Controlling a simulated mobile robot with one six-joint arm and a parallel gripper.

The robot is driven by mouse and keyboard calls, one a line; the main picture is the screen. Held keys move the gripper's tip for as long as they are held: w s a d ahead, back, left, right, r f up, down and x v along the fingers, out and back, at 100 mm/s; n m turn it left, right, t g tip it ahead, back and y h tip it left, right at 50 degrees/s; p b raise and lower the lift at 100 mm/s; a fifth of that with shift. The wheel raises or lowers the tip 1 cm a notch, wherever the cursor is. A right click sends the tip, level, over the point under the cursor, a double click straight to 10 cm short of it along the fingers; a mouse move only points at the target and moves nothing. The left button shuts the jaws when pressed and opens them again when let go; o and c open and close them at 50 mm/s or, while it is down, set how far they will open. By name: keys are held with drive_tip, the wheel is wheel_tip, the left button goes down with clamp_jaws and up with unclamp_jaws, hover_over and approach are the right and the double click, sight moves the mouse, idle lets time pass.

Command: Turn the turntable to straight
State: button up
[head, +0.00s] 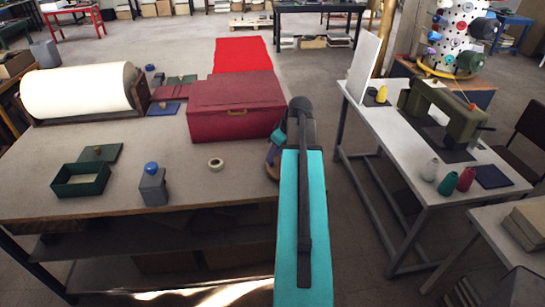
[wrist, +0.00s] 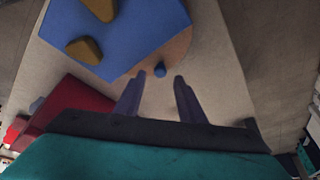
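The turntable (wrist: 178,50) is a tan round disc in the wrist view. A blue flat piece (wrist: 140,33) lies over most of it and sits at a slant to the table edge. Two brownish-yellow blocks (wrist: 86,50) rest on the blue piece. A small blue knob (wrist: 160,70) stands at the disc's rim. My gripper (wrist: 160,77) is open, its two purple fingers apart, with the knob appearing between their tips. I cannot tell whether they touch it. In the head view my arm hides most of the turntable; only a sliver (head: 271,171) shows at the table's right end.
A dark red box (head: 235,108) stands left of my arm on the table (head: 110,200). A tape roll (head: 216,164), a grey block with a blue knob (head: 153,188) and a green tray (head: 80,190) lie further left. A sewing-machine table (head: 400,140) stands across a floor gap.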

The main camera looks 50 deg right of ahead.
drive_tip(key=shift+p+x, duration=0.4)
drive_tip(key=shift+x, duration=1.1)
clamp_jaws()
drive_tip(key=shift+s+a, duration=0.1)
drive_tip(key=shift+a, duration=0.15)
drive_tip(key=shift+d, duration=0.15)
